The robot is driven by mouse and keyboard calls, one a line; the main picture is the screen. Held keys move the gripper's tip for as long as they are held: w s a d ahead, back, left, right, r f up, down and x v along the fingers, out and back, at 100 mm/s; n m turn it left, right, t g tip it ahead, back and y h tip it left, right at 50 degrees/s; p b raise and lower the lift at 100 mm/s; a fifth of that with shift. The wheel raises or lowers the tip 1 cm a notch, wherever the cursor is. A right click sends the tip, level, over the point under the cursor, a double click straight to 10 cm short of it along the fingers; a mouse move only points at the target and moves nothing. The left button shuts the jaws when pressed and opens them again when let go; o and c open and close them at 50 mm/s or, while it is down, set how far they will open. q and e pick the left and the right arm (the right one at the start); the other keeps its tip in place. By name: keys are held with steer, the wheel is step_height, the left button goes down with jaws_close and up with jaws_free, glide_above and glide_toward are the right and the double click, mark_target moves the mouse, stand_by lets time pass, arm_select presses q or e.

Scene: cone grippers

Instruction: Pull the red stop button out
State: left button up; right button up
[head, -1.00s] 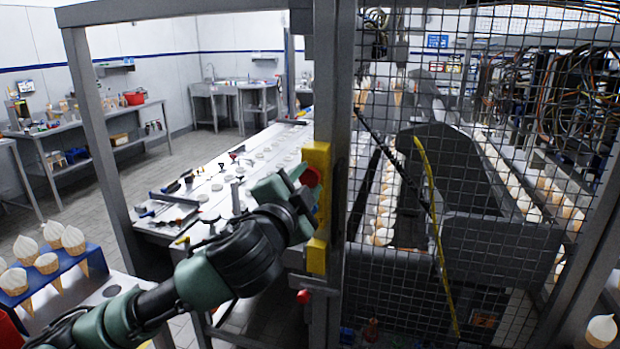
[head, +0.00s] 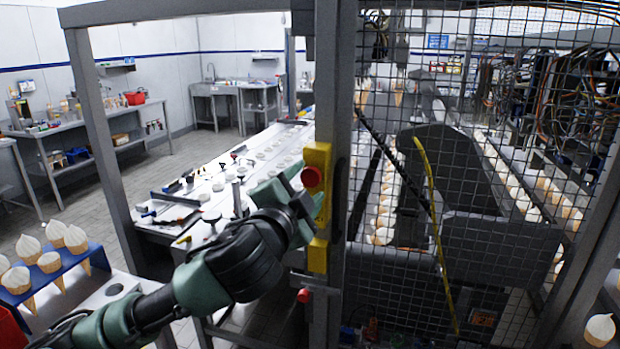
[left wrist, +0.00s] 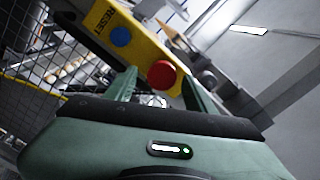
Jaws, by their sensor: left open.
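The red stop button (head: 312,177) is a round mushroom head on a yellow control box (head: 318,205) fixed to a grey post. In the left wrist view the red button (left wrist: 161,74) shows between the two green fingers of my left gripper (left wrist: 160,90), near their tips. The fingers are apart and I cannot tell whether they touch it. In the head view my left gripper (head: 292,190) is at the box, just beside the button. A blue button (left wrist: 121,37) sits on the yellow box beside the word RESET. My right gripper is not in view.
A wire mesh guard (head: 480,120) stands right of the post, with rows of cones behind it. A second red knob (head: 303,296) is lower on the post. A long bench (head: 225,175) with tools lies behind my left arm. A blue cone rack (head: 75,262) is at the left.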

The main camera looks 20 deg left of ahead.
arm_select(q)
steer(key=shift+w, duration=0.2)
steer(key=shift+s, duration=0.1)
steer(key=s+p, duration=0.1)
steer(key=s, duration=0.6)
steer(key=shift+a, duration=0.2)
steer(key=shift+r, duration=0.1)
